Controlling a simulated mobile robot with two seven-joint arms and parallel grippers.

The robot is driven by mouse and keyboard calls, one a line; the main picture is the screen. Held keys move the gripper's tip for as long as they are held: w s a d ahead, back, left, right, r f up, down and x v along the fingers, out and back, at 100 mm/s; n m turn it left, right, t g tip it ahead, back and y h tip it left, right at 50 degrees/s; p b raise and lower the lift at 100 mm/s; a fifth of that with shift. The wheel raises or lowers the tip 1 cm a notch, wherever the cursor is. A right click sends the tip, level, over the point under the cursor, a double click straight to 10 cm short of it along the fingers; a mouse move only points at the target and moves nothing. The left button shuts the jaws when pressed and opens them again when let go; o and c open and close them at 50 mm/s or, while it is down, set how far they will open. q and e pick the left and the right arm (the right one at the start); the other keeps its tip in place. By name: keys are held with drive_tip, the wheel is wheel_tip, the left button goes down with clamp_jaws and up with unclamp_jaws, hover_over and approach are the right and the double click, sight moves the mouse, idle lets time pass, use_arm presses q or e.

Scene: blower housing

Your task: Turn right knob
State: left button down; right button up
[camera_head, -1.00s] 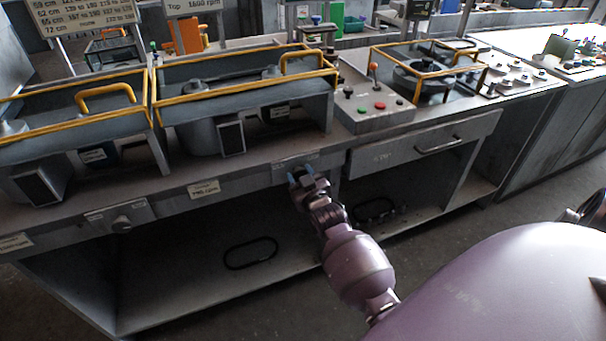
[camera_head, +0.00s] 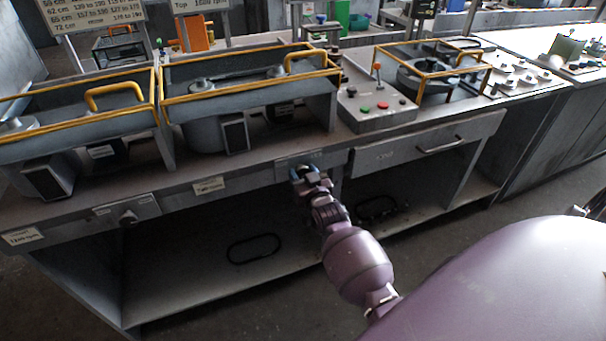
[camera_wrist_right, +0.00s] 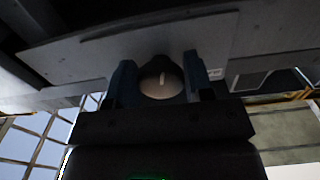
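The right knob (camera_wrist_right: 161,80) is round and dark with a pale pointer line that stands nearly upright. It sits on a grey panel plate (camera_wrist_right: 210,50) on the front edge of the workbench. My right gripper (camera_wrist_right: 159,83) has its two blue fingers apart, one on each side of the knob. I cannot tell whether they touch it. In the head view my right gripper (camera_head: 306,176) is at the bench front and hides this knob. My left gripper is not in view.
Another knob (camera_head: 128,217) is on the bench front at the left. Yellow-framed blower housings (camera_head: 205,135) and a control box (camera_head: 378,112) with buttons stand on the bench. A drawer (camera_head: 425,150) is right of my gripper. The shelf below is mostly clear.

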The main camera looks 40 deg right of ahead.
drive_tip(key=o, duration=0.4)
drive_tip(key=p+v, duration=0.1)
drive_tip(key=v, duration=0.9)
drive_tip(key=shift+s, duration=0.4)
drive_tip(key=shift+f, duration=0.1)
drive_tip(key=s+a+f+n+g+y, duration=0.1)
drive_tip(key=s+a+f+g, duration=0.1)
drive_tip(key=s, duration=0.4)
drive_tip(key=s+a+f+n+g+y, duration=0.1)
drive_tip(key=s+a+f+g, duration=0.1)
drive_tip(key=s, duration=0.5)
drive_tip(key=s+a+f+n+g+y, duration=0.2)
drive_tip(key=s+a+f, duration=0.2)
drive_tip(key=s, duration=0.3)
drive_tip(key=shift+f, duration=0.4)
